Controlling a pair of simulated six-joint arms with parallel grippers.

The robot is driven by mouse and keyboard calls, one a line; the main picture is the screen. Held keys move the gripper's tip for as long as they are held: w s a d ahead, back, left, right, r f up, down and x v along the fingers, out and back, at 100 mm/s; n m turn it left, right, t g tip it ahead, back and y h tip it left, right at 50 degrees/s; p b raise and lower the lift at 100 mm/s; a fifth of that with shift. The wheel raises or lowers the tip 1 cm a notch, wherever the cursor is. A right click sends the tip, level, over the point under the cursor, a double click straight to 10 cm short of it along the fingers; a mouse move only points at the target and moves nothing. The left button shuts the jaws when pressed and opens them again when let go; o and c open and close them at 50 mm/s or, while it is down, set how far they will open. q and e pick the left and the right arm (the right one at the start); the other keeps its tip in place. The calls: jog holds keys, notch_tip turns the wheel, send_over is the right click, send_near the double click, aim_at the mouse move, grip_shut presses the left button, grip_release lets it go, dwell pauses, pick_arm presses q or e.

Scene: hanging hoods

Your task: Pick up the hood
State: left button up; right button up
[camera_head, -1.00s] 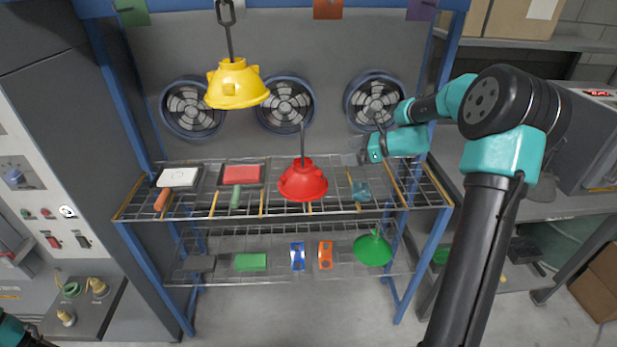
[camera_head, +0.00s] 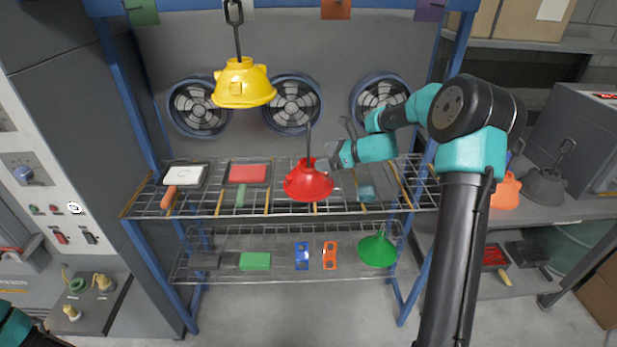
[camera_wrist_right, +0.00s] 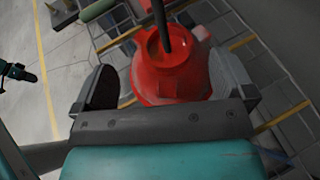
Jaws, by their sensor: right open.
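A red hood (camera_head: 308,184) with a thin dark rod rising from its top stands at the middle of the upper wire shelf. In the right wrist view the red hood (camera_wrist_right: 172,70) lies between the two fingers. My right gripper (camera_head: 328,163) is open at the right side of the hood's top; its fingers (camera_wrist_right: 165,85) are spread on either side of the hood. I cannot tell whether they touch it. A green hood (camera_head: 377,250) sits on the lower shelf. Only part of my left arm shows at the lower left.
The wire shelf (camera_head: 225,208) holds a white brush (camera_head: 184,176) and a red one (camera_head: 248,173) left of the hood. Orange (camera_head: 505,190) and grey (camera_head: 545,186) hoods stand on the right bench. Fans line the back wall. Blue posts flank the shelf.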

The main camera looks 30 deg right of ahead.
aim_at(310, 159)
jog(key=shift+x, duration=1.05)
jog(key=shift+d+x, duration=0.25)
jog(key=shift+x, duration=2.35)
jog(key=shift+w, duration=0.1)
jog(key=c, duration=1.5)
